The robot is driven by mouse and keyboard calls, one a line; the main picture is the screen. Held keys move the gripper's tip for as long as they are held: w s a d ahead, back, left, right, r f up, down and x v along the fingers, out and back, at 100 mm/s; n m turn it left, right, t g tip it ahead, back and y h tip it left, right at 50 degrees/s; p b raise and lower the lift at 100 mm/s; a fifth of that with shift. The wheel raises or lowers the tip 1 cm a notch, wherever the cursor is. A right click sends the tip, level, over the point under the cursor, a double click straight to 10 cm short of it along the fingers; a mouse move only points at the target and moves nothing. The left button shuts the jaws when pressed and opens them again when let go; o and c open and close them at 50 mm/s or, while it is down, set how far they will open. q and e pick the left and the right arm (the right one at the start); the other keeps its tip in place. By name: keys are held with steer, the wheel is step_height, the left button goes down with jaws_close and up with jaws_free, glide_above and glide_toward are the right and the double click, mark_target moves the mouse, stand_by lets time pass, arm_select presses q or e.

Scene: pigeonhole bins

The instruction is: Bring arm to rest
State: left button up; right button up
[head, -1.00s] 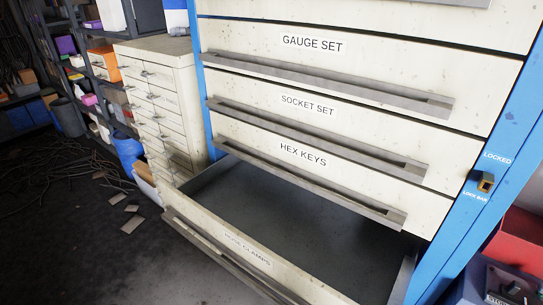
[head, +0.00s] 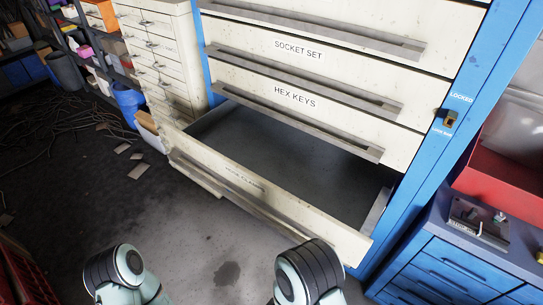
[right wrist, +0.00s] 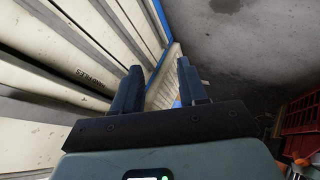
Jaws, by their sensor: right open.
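My right gripper (right wrist: 160,88) shows in the right wrist view with its two fingers apart and nothing between them. It is beside the drawer fronts of a cream cabinet, apart from them as far as I can tell. In the head view only rounded links of my two arms show at the bottom edge; neither gripper is visible there. The cabinet's lower drawer (head: 235,180) is pulled out and looks empty inside. The HEX KEYS drawer (head: 295,95) and SOCKET SET drawer (head: 300,50) above it are shut.
A blue cabinet post with a lock bar (head: 446,118) stands right of the drawers. A blue drawer unit (head: 450,265) and a red bin (head: 495,182) are at the right. A small-drawer cabinet (head: 160,50) and cables (head: 75,150) are at the left. Floor in front is mostly clear.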

arm_select(q)
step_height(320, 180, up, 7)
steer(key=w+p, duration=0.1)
steer(key=p, duration=0.5)
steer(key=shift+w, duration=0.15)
arm_select(e)
steer(key=s+d+f+m+g+y, duration=0.1)
steer(key=s+d+m+g, duration=0.4)
steer(key=s+m, duration=0.2)
steer(key=s+d+f+m+g+y, duration=0.1)
steer(key=s+d+m+g+y, duration=0.1)
steer(key=s+d+m+g, duration=0.2)
steer(key=s+m+g, duration=0.1)
steer(key=s+m, duration=0.2)
steer(key=s, duration=0.1)
steer(key=shift+s+d+f, duration=0.15)
steer(key=shift+d+f, duration=0.1)
steer(key=shift+d, duration=0.15)
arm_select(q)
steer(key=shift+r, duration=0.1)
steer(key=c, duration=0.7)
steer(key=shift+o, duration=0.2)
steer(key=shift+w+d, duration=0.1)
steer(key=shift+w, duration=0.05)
arm_select(e)
steer(key=shift+s+d+m, duration=0.1)
steer(key=shift+m, duration=0.2)
